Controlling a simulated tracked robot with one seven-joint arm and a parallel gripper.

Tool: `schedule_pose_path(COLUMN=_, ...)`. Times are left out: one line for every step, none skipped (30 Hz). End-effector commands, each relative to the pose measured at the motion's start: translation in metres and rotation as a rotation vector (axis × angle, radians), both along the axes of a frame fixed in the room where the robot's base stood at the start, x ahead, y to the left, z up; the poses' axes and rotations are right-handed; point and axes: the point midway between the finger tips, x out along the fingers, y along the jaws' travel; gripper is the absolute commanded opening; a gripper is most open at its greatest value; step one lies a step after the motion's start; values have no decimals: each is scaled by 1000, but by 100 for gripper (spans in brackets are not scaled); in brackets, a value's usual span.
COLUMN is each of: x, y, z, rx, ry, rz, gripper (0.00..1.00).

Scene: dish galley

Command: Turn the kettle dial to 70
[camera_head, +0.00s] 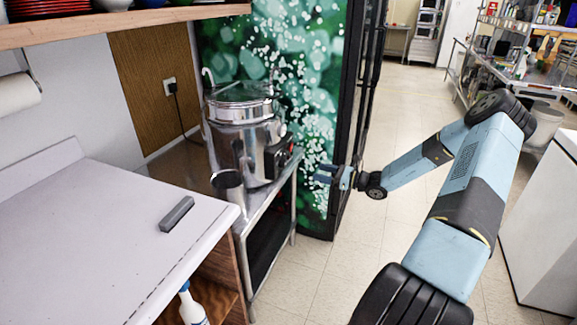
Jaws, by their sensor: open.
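The kettle (236,140) is a large shiny metal urn with a lid, upright on a small metal stand behind the counter. A dark control part (284,150) sticks out low on its right side. It looks like the dial, but its markings and setting are too small to read. My gripper (320,174) is open and empty, in the air to the right of the kettle and apart from the dark part. Its fingers point left toward the kettle, and my arm comes in from the right.
A metal cup (229,187) stands in front of the kettle on the stand (262,205). A grey block (177,214) lies on the white counter (90,235). A green-patterned tall panel (315,60) stands behind my gripper. The tiled floor (340,260) below my arm is clear.

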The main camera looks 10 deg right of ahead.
Motion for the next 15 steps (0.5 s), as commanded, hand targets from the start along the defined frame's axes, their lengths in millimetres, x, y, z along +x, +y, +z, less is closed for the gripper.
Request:
schedule_pose_path(x=4, y=9, z=0, rx=1, ry=0, rz=7, gripper=68)
schedule_pose_path(x=7, y=13, z=0, rx=1, ry=0, rz=8, gripper=68)
schedule_pose_path(x=10, y=19, z=0, rx=1, ry=1, rz=10, gripper=68)
schedule_pose_path(x=13, y=24, z=0, rx=1, ry=-1, rz=12, gripper=68)
schedule_pose_path(x=17, y=29, z=0, rx=1, ry=-1, rz=13, gripper=68)
schedule_pose_path(x=21, y=36, z=0, rx=1, ry=-1, rz=13, gripper=68)
schedule_pose_path(x=24, y=40, z=0, rx=1, ry=0, rz=14, gripper=68)
schedule_pose_path(x=27, y=45, z=0, rx=1, ry=0, rz=15, gripper=68)
schedule_pose_path(x=31, y=52, z=0, rx=2, ry=1, rz=16, gripper=68)
schedule_pose_path(x=35, y=56, z=-1, rx=2, ry=1, rz=17, gripper=68)
schedule_pose_path(x=38, y=61, z=-1, rx=2, ry=2, rz=16, gripper=68)
schedule_pose_path(x=42, y=67, z=0, rx=3, ry=2, rz=17, gripper=68)
schedule_pose_path(x=45, y=71, z=0, rx=2, ry=1, rz=17, gripper=68)
schedule_pose_path(x=48, y=75, z=0, rx=2, ry=1, rz=17, gripper=68)
schedule_pose_path(x=52, y=80, z=0, rx=1, ry=2, rz=16, gripper=68)
